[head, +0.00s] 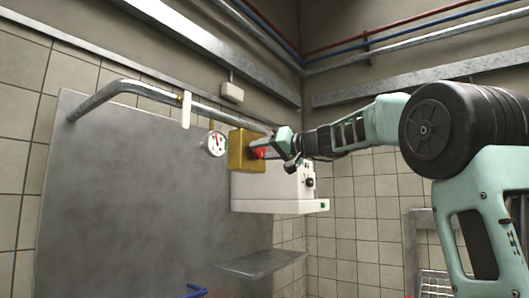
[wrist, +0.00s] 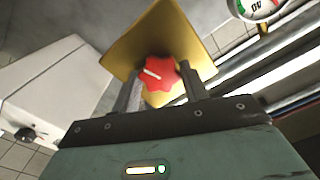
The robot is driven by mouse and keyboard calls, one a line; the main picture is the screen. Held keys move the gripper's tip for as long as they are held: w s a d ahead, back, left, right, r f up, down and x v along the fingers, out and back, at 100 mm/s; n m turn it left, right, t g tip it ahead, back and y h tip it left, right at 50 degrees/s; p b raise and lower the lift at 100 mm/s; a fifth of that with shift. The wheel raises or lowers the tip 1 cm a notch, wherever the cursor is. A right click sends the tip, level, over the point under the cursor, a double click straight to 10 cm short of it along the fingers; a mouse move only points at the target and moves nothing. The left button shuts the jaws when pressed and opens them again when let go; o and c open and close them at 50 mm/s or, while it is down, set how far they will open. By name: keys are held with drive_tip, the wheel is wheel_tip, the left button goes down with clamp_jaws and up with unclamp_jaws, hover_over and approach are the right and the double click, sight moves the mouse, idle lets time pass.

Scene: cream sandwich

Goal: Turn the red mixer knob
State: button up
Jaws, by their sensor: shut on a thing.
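The red mixer knob (wrist: 160,73) is star-shaped with a pale line on its face, and sits on a yellow-gold box (wrist: 187,34). In the wrist view my gripper (wrist: 161,80) has one finger on each side of the knob and is shut on it. In the head view the gold box (head: 241,150) is on the wall by the pipe. My gripper (head: 266,152) reaches it from the right, and only a little of the red knob (head: 258,153) shows there.
A round gauge (head: 215,143) hangs just left of the gold box, under a metal pipe (head: 140,86). A white unit with a black knob (head: 280,188) is below the box, above a metal shelf (head: 258,264). A large grey panel (head: 130,200) covers the left wall.

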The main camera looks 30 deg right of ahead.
drive_tip(key=m+b, duration=0.2)
drive_tip(key=m, duration=0.2)
drive_tip(key=shift+f+b, duration=0.1)
drive_tip(key=shift+b, duration=0.2)
drive_tip(key=m, duration=0.5)
drive_tip(key=shift+b, duration=0.4)
drive_tip(key=shift+m, duration=0.3)
drive_tip(key=shift+d, duration=0.1)
drive_tip(key=o, duration=1)
drive_tip(key=b+v, duration=0.5)
drive_tip(key=v, duration=1.2)
drive_tip(key=shift+s+b, duration=0.2)
drive_tip(key=shift+b, duration=0.1)
